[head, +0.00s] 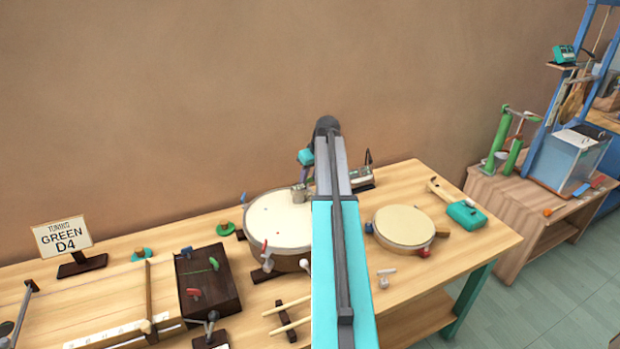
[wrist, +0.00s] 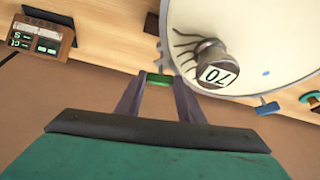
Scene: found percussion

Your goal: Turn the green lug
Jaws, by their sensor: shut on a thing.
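The green lug (wrist: 160,79) sits at the rim of the large round drum (wrist: 285,40) in the wrist view. My gripper (wrist: 159,82) is shut on the green lug, with one finger on each side of it. In the head view the large drum (head: 278,222) stands on the bench, partly covered by my arm. The green lug and my fingertips are hidden there behind my arm. A sign (head: 62,238) reads "TUNING GREEN D4".
A metal weight marked 70 (wrist: 210,70) rests on the drumhead close to my gripper. A blue lug (wrist: 266,105) is farther along the rim. A small display box (wrist: 42,37) stands nearby. A smaller drum (head: 403,226) is to the right.

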